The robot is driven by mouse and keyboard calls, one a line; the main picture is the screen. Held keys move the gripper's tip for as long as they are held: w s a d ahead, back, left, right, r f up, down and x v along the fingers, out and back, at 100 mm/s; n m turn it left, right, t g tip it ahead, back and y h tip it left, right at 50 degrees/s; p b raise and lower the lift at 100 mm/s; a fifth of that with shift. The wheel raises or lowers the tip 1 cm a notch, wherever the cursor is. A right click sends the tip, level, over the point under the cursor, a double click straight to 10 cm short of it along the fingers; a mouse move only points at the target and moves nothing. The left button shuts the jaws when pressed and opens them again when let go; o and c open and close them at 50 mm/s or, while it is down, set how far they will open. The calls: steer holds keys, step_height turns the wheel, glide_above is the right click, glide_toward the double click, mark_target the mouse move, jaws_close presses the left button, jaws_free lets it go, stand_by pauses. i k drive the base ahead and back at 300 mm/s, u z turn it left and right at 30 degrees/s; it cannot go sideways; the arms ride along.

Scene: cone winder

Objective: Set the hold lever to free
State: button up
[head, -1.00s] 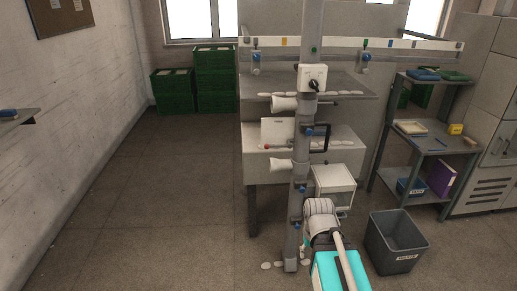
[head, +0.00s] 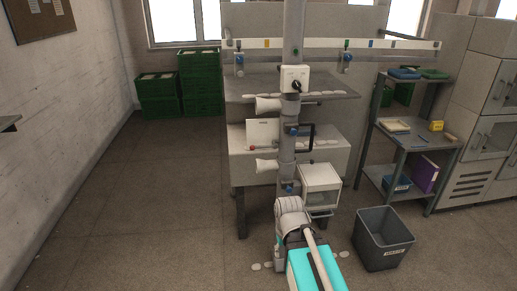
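A thin lever with a red ball end (head: 252,147) shows at the left of the grey upright post (head: 288,150), in front of a white plate (head: 262,131). It lies roughly level. I cannot tell for sure whether it is the hold lever, and its markings are too small to read. A white box with a black knob (head: 294,79) sits higher on the post. My gripper is not in view; only part of my arm shows at the bottom, in front of the post's foot.
A shelf rack (head: 410,145) stands farther right. Green crates (head: 200,85) are stacked at the back. The left floor is clear.

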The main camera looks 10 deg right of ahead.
mark_target(275, 146)
steer(key=u, duration=0.05)
steer(key=i, duration=1)
steer(key=z, duration=0.05)
